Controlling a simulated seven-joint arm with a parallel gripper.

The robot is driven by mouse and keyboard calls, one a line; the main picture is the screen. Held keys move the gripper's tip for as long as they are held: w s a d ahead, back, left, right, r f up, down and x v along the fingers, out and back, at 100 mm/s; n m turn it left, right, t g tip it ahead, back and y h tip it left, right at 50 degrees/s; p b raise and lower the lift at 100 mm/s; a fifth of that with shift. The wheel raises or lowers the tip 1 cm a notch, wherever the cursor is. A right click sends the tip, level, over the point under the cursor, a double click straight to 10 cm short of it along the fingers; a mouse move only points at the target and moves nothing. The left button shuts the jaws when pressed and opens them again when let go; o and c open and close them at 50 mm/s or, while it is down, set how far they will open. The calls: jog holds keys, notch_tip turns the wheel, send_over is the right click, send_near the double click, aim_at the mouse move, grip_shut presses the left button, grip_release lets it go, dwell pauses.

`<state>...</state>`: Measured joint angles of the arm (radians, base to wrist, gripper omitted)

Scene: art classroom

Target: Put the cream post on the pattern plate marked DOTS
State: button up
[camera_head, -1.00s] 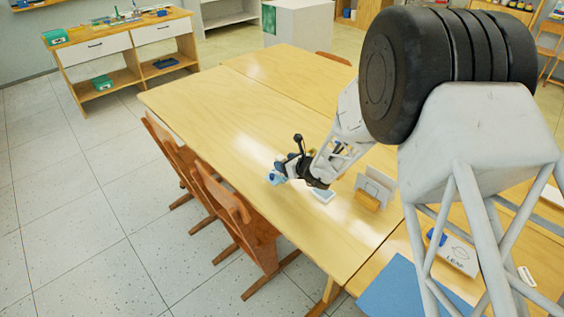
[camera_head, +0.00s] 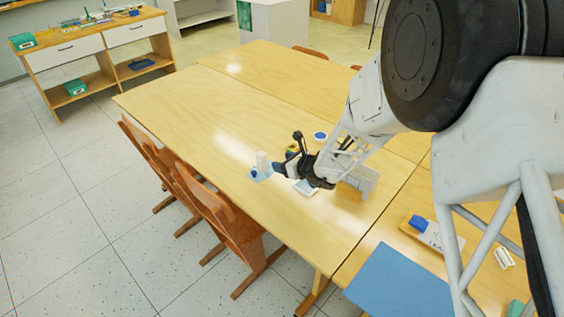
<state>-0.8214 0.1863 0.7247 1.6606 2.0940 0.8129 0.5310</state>
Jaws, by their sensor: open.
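A small cream upright piece (camera_head: 263,160), which looks like the cream post, stands at or on a light blue plate (camera_head: 262,177) near the table's left edge. A small dark blue piece (camera_head: 253,172) is beside it on that plate. My gripper (camera_head: 280,170) is open, just right of the cream piece; a narrow gap seems to lie between them. Another pale plate (camera_head: 306,188) lies partly under my gripper. No DOTS mark is legible, so I cannot tell which plate bears it.
A yellow-green object (camera_head: 291,149) and a round blue-and-white item (camera_head: 320,135) are behind my gripper. A holder with pale cards (camera_head: 361,180) stands to the right. A blue mat (camera_head: 400,285) lies on the near table. The far left tabletop is clear.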

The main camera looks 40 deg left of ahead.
dwell(0.9)
jog(key=d+r+n+h, duration=0.1)
jog(key=d+r+n, duration=0.3)
jog(key=d+r, duration=0.5)
jog(key=d+r+n+h, duration=0.25)
jog(key=d+r, duration=0.35)
jog(key=d, duration=0.7)
jog(key=d+r+n, duration=0.4)
jog(key=d+r, duration=0.3)
jog(key=d, duration=0.4)
jog(key=s+d+r+n+t+h, duration=0.1)
jog(key=s+d+r+n+h, duration=0.1)
jog(key=s+d, duration=0.5)
jog(key=s+d+r+n+h, duration=0.2)
jog(key=s+d, duration=0.4)
jog(key=d, duration=1.2)
jog(key=s+d+r+n+t+h, duration=0.1)
jog(key=s+d+h, duration=0.5)
jog(key=d, duration=0.6)
jog(key=shift+s+d+r+n+t, duration=0.35)
jog(key=shift+s+r+n, duration=0.2)
jog(key=shift+s+n, duration=0.45)
jog(key=shift+w, duration=0.15)
